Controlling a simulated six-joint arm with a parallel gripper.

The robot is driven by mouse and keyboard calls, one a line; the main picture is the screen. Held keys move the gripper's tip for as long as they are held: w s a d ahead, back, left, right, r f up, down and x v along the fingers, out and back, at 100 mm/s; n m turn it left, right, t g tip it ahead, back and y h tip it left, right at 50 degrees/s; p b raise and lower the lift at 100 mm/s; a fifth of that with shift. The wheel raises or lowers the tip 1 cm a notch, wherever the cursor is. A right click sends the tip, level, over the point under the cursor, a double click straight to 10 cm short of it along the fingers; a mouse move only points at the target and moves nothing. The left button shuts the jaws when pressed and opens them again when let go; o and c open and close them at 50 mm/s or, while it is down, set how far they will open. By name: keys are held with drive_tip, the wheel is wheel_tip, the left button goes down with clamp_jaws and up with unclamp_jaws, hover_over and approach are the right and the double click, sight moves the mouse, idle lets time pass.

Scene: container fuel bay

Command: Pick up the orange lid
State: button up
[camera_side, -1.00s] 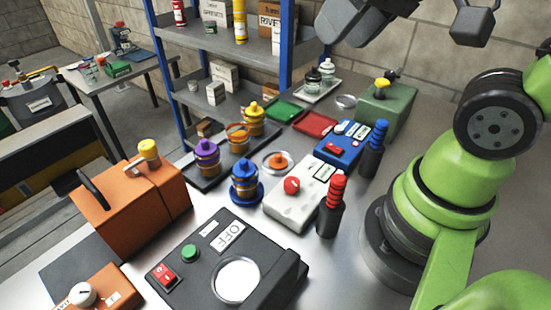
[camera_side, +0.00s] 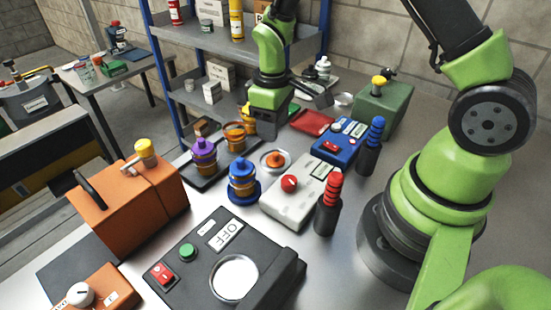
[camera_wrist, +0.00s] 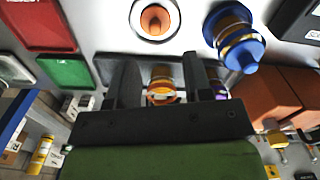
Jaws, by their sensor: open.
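The orange lid (camera_side: 276,159), with a raised knob, lies on a round pale dish (camera_side: 265,164) in the middle of the table. In the wrist view the lid (camera_wrist: 155,18) is at the top centre, beyond my fingertips. My gripper (camera_wrist: 159,68) is open, with nothing held between its fingers. In the side view my gripper (camera_side: 263,124) is behind the lid and slightly left of it, apart from it. An orange canister (camera_side: 235,136) without a lid stands just left of my gripper; it shows between the fingers in the wrist view (camera_wrist: 160,90).
A blue-lidded canister (camera_side: 243,181) and a purple-lidded canister (camera_side: 204,156) stand nearby. A yellow one (camera_side: 245,112) is partly hidden by my arm. The white box with a red knob (camera_side: 303,190) is right of the lid. A red tray (camera_side: 312,122) lies behind.

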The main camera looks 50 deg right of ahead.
sight(276, 153)
drive_tip(key=f, duration=0.8)
drive_tip(key=shift+s+d, duration=0.1)
drive_tip(key=shift+d, duration=0.25)
drive_tip(key=shift+r, duration=0.1)
drive_tip(key=shift+c, duration=0.2)
clamp_jaws()
